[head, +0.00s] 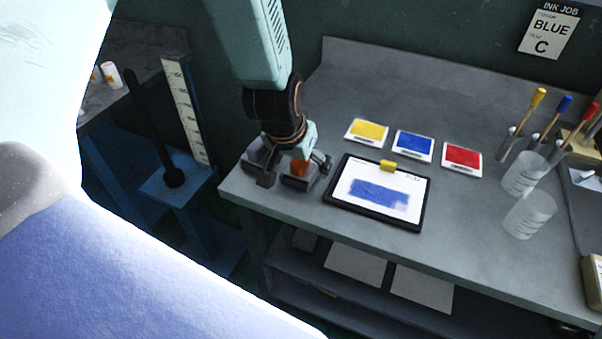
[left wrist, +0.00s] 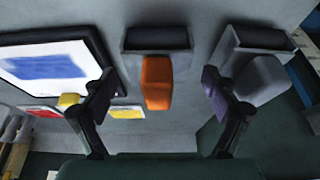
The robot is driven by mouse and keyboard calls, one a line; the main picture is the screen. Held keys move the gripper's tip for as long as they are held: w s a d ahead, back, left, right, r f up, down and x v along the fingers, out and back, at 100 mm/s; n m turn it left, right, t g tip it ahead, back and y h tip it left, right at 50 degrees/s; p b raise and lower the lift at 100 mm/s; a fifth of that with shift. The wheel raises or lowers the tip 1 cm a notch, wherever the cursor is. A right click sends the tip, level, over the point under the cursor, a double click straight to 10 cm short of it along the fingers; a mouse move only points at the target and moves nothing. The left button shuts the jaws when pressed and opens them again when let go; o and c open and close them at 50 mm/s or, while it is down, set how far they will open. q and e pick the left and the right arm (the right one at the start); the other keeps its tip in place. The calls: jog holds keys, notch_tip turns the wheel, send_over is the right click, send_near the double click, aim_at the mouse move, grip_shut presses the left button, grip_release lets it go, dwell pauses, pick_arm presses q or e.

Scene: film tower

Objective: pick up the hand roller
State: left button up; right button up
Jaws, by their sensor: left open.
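A hand roller with an orange handle (left wrist: 157,85) and a dark roller head (left wrist: 157,38) lies on the grey bench. In the head view its orange handle (head: 300,167) shows just under my left gripper, near the bench's left end. My left gripper (left wrist: 160,103) is open and empty. Its two fingers stand apart on either side of the orange handle, with a gap on both sides. A second, similar tool with a grey handle (left wrist: 266,78) lies beside it, close to one finger. My right gripper is not in view.
A black-framed board with a blue print (head: 376,195) lies right of the roller. Yellow (head: 367,130), blue (head: 413,145) and red (head: 462,158) cards lie behind it. Clear cups (head: 525,175) stand at the right. A blue stand (head: 178,190) is left of the bench edge.

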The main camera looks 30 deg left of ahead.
pick_arm(q)
jog(key=shift+s+r, duration=0.25)
jog(key=shift+s, duration=0.1)
jog(key=shift+s+d+r, duration=0.1)
jog(key=shift+c, duration=0.5)
jog(key=shift+w+d, duration=0.1)
jog(key=shift+w, duration=0.15)
jog(key=c, duration=0.3)
jog(key=shift+w+f, duration=0.15)
jog(key=shift+f, duration=0.1)
jog(key=c, duration=0.3)
jog(key=shift+s+r, duration=0.2)
jog(key=shift+s, duration=0.1)
jog(key=c, duration=0.5)
jog(key=shift+w, duration=0.2)
jog(key=shift+c, duration=1.2)
jog(key=shift+w+f, duration=0.1)
notch_tip(320, 180, up, 10)
jog(key=p, duration=0.8)
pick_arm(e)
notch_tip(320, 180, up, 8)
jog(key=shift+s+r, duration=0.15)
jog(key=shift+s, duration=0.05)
